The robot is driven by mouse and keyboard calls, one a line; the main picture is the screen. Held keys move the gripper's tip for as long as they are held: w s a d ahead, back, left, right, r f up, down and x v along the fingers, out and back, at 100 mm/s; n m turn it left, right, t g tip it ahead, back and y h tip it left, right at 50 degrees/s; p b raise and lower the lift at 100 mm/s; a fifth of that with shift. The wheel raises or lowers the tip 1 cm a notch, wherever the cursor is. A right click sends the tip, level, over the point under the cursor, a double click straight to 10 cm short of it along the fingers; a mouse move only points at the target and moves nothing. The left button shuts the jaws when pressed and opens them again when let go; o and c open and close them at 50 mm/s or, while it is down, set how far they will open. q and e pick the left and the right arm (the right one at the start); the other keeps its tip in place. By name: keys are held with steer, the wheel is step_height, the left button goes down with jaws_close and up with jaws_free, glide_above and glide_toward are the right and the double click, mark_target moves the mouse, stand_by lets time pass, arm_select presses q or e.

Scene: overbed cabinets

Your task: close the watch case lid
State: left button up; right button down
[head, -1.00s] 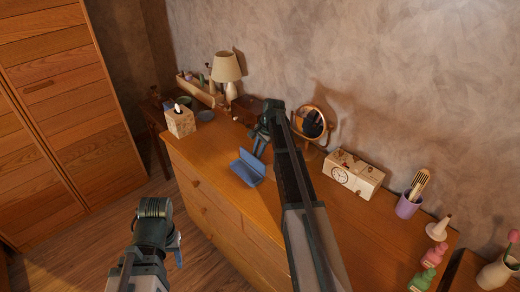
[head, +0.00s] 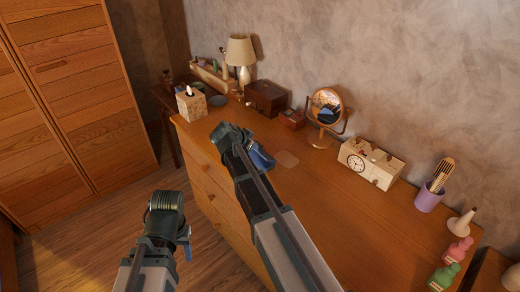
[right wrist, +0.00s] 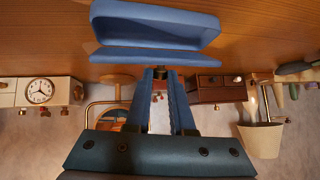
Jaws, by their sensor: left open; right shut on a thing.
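The blue watch case (head: 262,158) is near the dresser's front edge in the head view, partly hidden behind my right arm. In the right wrist view the case (right wrist: 155,24) shows at the top as two shells, with a dark gap between them, so it stands partly open. My right gripper (right wrist: 160,75) is shut at the edge of the flatter shell (right wrist: 150,57). In the head view its fingertips are hidden behind the wrist. My left gripper (head: 187,248) is open and empty, low over the floor in front of the dresser, away from the case.
On the dresser top (head: 330,215) stand a tissue box (head: 191,104), lamp (head: 241,55), brown box (head: 265,97), small red box (head: 292,120), round mirror (head: 326,106), clock (head: 370,162) and purple cup (head: 429,196). A pale flat square (head: 288,158) lies right of the case.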

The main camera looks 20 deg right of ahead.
steer(key=a+f+h+b, duration=0.1)
steer(key=h+b, duration=0.1)
steer(key=b, duration=0.2)
steer(key=a+f+t+h+b, duration=0.1)
steer(key=h+b, duration=0.1)
steer(key=b, duration=0.2)
steer(key=f+n+t+h+b, duration=0.1)
steer(key=f+h+b, duration=0.1)
steer(key=b, duration=0.3)
steer(key=shift+s+a, duration=0.35)
steer(key=shift+a, duration=0.05)
steer(key=shift+a+t+h+b, duration=0.15)
steer(key=shift+t+h+b, duration=0.3)
steer(key=shift+b, duration=0.5)
steer(key=c, duration=0.8)
jaws_free()
steer(key=shift+o, duration=0.2)
steer(key=shift+s, duration=0.15)
